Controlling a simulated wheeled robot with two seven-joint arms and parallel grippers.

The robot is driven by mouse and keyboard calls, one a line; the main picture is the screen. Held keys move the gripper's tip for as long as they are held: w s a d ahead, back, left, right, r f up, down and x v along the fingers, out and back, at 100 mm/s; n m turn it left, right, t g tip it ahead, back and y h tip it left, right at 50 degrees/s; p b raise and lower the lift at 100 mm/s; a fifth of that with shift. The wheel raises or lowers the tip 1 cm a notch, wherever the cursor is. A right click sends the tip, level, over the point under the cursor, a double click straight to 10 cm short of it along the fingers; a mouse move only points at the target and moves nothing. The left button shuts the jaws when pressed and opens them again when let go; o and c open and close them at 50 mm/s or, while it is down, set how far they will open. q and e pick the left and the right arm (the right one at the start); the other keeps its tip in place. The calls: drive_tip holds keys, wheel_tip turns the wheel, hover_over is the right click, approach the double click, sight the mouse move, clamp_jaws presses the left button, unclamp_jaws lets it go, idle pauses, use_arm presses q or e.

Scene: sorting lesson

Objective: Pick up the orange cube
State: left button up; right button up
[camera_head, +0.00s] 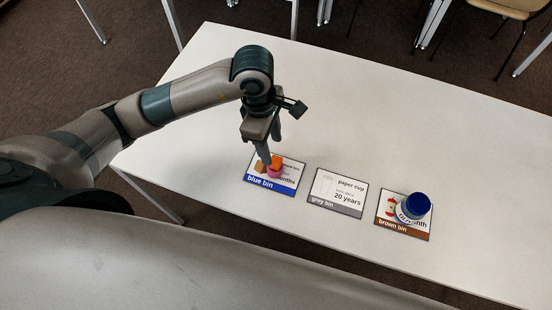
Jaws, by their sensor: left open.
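The small orange cube (277,160) is at the blue bin card (257,182), on the white table. A pink thing (274,172) is directly below it in the picture; I cannot tell whether the cube rests on it. My left gripper (270,162) points down over the card with its jaws open. Its fingers are close to the cube and hide part of it; I cannot tell whether they touch it. My right gripper is not in view.
The grey bin card (338,193) lies to the right with nothing on it. The brown bin card (404,223) has a blue-lidded jar (414,207) on it. The table (400,120) behind and to the right is clear. Chairs (500,10) stand beyond it.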

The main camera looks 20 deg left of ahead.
sight(276, 161)
use_arm(q)
drive_tip(key=shift+d+f, duration=0.15)
drive_tip(key=shift+f, duration=0.9)
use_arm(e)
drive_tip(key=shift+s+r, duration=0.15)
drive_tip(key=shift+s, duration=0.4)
use_arm(q)
drive_tip(key=shift+d+f+p, duration=0.1)
drive_tip(key=shift+f+p, duration=0.35)
drive_tip(key=shift+p, duration=0.15)
drive_tip(key=f, duration=0.1)
drive_tip(key=f+p, duration=0.1)
drive_tip(key=f, duration=0.1)
drive_tip(key=shift+d, duration=0.25)
drive_tip(key=shift+f, duration=0.6)
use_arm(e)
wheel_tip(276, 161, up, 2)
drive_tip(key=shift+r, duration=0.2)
use_arm(q)
drive_tip(key=c, duration=1.1)
